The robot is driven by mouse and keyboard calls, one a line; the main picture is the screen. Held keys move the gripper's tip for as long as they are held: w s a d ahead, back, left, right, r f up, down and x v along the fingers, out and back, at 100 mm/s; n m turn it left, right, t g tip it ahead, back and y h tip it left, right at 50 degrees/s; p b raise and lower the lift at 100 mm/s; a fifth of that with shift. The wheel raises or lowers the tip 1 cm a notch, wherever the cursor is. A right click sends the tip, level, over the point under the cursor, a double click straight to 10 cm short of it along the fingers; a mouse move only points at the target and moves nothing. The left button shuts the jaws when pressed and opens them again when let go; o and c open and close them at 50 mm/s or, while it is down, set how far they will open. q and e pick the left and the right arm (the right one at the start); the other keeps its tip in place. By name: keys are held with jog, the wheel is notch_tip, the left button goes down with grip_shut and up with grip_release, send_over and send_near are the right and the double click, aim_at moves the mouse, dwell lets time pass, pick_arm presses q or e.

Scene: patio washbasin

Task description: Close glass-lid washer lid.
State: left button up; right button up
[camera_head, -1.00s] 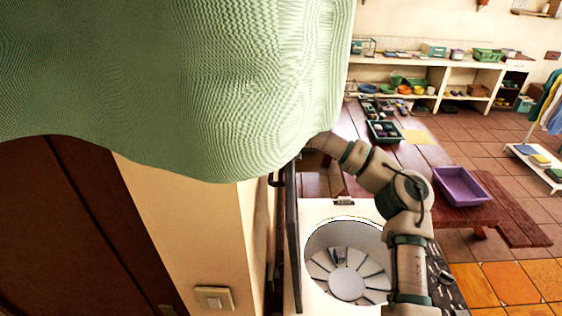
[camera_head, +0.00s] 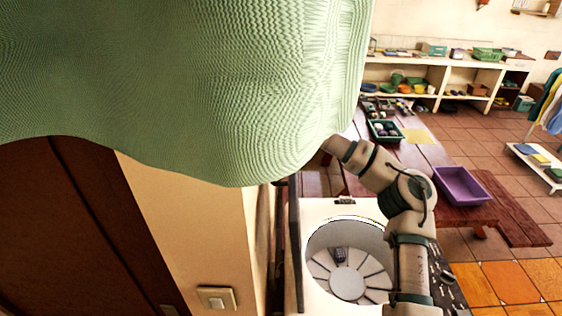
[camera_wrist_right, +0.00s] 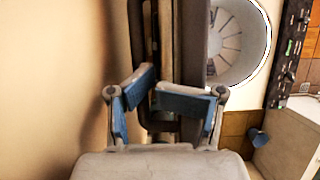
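The washer (camera_head: 328,211) is a white top-loader with its round drum (camera_head: 345,273) uncovered. Its lid (camera_head: 295,245) stands open, nearly upright, seen almost edge-on at the left of the drum. In the right wrist view the lid (camera_wrist_right: 191,40) runs between the wall and the drum, with a dark handle (camera_wrist_right: 136,30) on its wall side. My right gripper (camera_wrist_right: 152,82) is at this handle, its blue-padded fingers curled inward with tips close together. Whether they grip the handle is unclear. Green cloth hides this gripper in the head view. My left gripper is out of view.
Green ribbed cloth (camera_head: 180,85) covers much of the upper left. A wall with a switch (camera_head: 216,298) is close to the lid's left. A wooden table (camera_head: 505,215) with a purple basin (camera_head: 461,186) stands behind the washer. Shelves (camera_head: 445,68) line the back.

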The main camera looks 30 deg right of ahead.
jog(key=p+v, duration=0.1)
jog(key=v, duration=1.2)
jog(key=shift+w+a+r+p, duration=0.2)
jog(key=shift+a+r+p, duration=0.05)
jog(key=shift+r+p, duration=0.1)
dwell(0.3)
jog(key=v, duration=0.7)
jog(key=shift+r, duration=0.45)
jog(key=shift+s, duration=0.1)
